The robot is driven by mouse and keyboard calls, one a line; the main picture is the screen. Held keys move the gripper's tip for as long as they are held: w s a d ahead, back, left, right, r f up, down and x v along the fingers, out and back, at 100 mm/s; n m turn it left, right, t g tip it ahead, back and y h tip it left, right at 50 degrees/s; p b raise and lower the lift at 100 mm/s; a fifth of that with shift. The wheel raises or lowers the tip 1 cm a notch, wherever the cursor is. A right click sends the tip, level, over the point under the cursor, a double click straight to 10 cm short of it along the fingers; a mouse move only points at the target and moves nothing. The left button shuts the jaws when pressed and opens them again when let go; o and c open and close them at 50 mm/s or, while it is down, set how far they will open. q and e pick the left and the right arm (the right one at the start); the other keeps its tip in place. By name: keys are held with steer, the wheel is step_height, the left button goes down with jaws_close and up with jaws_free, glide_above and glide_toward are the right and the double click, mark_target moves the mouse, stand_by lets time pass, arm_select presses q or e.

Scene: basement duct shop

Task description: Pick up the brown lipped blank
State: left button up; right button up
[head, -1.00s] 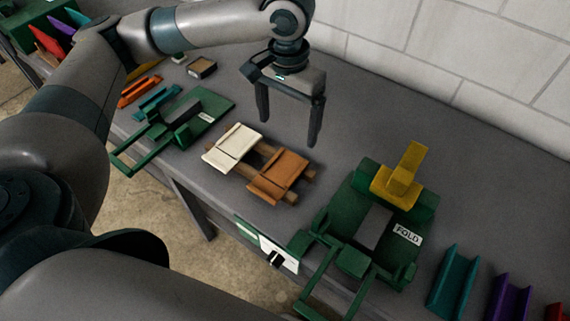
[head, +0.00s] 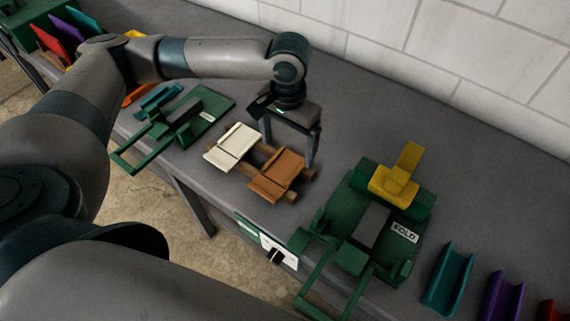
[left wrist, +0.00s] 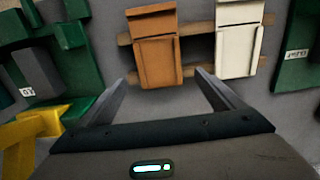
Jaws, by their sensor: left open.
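The brown lipped blank (head: 277,177) lies on two wooden rails (head: 262,149) on the bench, beside a cream lipped blank (head: 231,147) to its left. In the left wrist view the brown blank (left wrist: 157,55) is ahead of the fingers and the cream blank (left wrist: 236,47) is to its right. My left gripper (head: 289,152) is open and empty, pointing down just behind the blanks; it also shows in the left wrist view (left wrist: 160,90). I see no contact with the brown blank. My right gripper is not in view.
A green folding machine (head: 350,225) marked FOLD, with a yellow handle (head: 396,183), stands to the right. Another green machine (head: 203,110) stands left. Teal (head: 448,279) and purple (head: 501,297) channels lie at the lower right. The bench behind is clear up to the wall.

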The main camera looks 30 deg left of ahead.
mark_target(287, 164)
arm_select(q)
step_height(287, 164, down, 3)
steer(key=shift+s+f+p, duration=0.1)
steer(key=shift+p, duration=0.6)
steer(key=shift+f, duration=0.65)
steer(key=shift+c, duration=0.7)
steer(key=c, duration=1)
